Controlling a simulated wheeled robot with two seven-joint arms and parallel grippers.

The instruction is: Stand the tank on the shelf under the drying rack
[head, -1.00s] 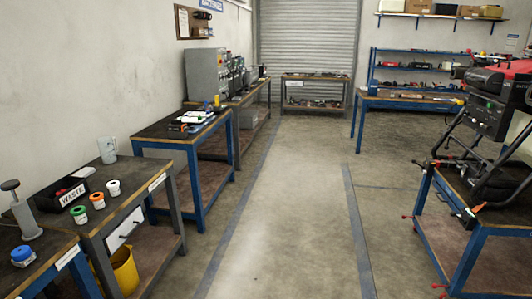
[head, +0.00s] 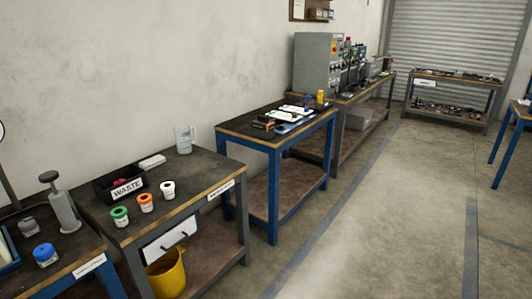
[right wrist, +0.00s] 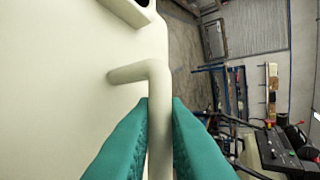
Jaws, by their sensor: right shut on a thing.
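In the right wrist view my right gripper (right wrist: 160,135) has teal fingers shut on the pale handle bar of a large cream-white tank (right wrist: 60,70). The tank fills the left of that view, and a dark opening shows near its top edge. The tank's lower part is out of view. Neither the tank nor my grippers show in the head view. My left gripper is not in view. I cannot make out a drying rack or the shelf under it in these frames.
A blue-legged table (head: 274,150) and a grey cabinet (head: 317,64) stand beyond.

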